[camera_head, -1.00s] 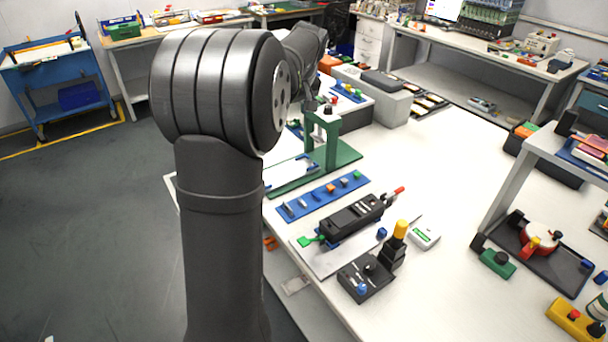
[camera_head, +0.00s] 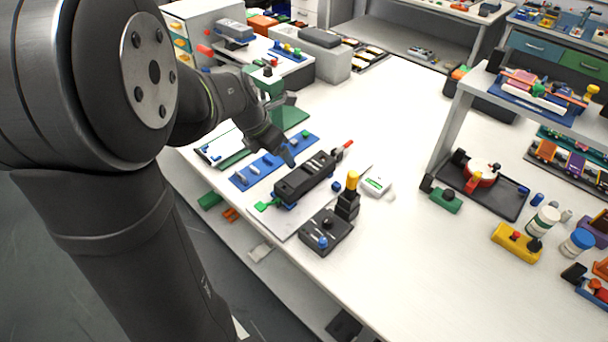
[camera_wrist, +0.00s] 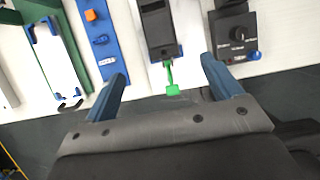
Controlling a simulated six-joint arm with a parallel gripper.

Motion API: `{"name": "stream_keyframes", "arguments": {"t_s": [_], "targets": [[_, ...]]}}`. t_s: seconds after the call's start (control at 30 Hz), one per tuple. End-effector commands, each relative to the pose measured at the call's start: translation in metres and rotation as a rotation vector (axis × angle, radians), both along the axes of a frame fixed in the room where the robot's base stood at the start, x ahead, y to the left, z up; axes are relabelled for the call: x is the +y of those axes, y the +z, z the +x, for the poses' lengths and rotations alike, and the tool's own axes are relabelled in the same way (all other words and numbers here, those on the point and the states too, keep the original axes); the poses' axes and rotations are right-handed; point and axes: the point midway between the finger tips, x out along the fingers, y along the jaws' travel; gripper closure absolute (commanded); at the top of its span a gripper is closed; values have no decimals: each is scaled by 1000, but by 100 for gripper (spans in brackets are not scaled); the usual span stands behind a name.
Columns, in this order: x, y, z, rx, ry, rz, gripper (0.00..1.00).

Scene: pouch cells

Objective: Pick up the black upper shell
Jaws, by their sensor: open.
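The black upper shell appears to be the long black housing (camera_head: 305,180) on a light plate on the bench, with a green tab (camera_head: 266,205) at its near-left end and a red-tipped piece (camera_head: 344,147) beyond its far end. In the wrist view, the black shell (camera_wrist: 158,27) points down toward the space between my blue fingers. My gripper (camera_wrist: 165,84) is open and empty, with the green tab (camera_wrist: 172,80) seen between its fingers. In the head view, my gripper (camera_head: 287,154) is beside the shell's far-left side, partly hidden by my arm.
A black box with a knob (camera_head: 326,232) stands near the shell, with a yellow-topped black post (camera_head: 349,195) beside it. A blue strip (camera_head: 240,180) with small parts lies left of the shell. A white device (camera_head: 377,183) lies to the right. The bench beyond it is clear.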

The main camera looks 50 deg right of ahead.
Motion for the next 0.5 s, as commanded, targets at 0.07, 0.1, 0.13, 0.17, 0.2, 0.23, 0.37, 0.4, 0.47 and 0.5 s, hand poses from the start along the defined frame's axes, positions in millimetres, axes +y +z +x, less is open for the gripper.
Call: {"name": "stream_keyframes", "arguments": {"t_s": [0.07, 0.1, 0.13, 0.17, 0.2, 0.23, 0.37, 0.4, 0.47, 0.5], "targets": [[-4, -13, -1, 4, -1, 5, 16], [-7, -20, -1, 3, -2, 5, 16], [-10, -26, -1, 4, -3, 6, 16], [-12, -31, -1, 3, -3, 6, 16], [-15, -38, -1, 3, -5, 6, 16], [-17, -44, -1, 3, -3, 6, 16], [-27, -67, -1, 3, -4, 6, 16], [-30, -73, 0, 1, -5, 5, 16], [-34, -83, -1, 2, -5, 5, 16], [-36, -89, 0, 1, -6, 5, 16]]}}
